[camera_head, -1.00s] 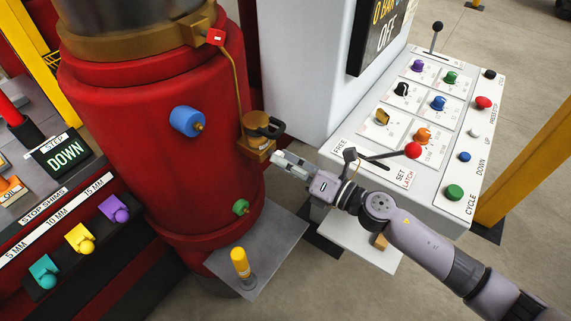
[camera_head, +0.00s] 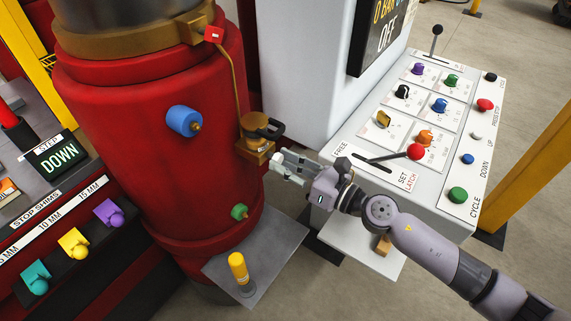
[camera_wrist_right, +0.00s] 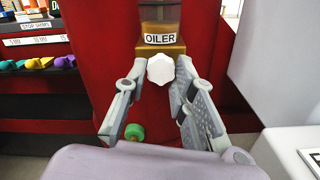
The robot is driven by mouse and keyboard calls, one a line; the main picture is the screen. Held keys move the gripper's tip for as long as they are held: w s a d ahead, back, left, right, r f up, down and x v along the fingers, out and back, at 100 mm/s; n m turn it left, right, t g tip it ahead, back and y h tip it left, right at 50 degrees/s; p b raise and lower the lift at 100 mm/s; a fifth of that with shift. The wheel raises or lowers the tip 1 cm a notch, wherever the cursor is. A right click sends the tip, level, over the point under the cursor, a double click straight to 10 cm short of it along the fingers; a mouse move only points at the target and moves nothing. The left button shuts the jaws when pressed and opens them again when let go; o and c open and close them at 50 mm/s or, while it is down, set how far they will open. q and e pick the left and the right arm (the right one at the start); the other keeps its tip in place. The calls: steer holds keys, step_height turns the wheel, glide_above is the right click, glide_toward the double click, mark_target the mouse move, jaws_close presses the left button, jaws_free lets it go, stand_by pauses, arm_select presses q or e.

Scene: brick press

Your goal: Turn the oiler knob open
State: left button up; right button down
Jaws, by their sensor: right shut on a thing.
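The oiler (camera_head: 256,128) is a small brass cup with a dark handle, mounted on a brass block on the side of the red cylinder. In the right wrist view, the block carries the label "OILER" (camera_wrist_right: 161,39). Its white, scalloped knob (camera_wrist_right: 160,69) sits on the front of the block, and also shows in the head view (camera_head: 278,158). My right gripper (camera_head: 283,165) is shut on this knob, one fingertip on each side of it in the right wrist view (camera_wrist_right: 158,82). My left gripper is out of view.
A white control panel (camera_head: 330,168) with a red-balled lever (camera_head: 416,152) stands close right of my right gripper. A blue knob (camera_head: 184,121) and a green knob (camera_head: 239,211) stick out of the cylinder. A yellow-capped post (camera_head: 238,266) stands on the grey plate below.

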steer(key=shift+f, duration=0.15)
steer(key=c, duration=1.3)
jaws_free()
steer(key=shift+c, duration=0.2)
steer(key=shift+d, duration=0.1)
steer(key=v, duration=1.2)
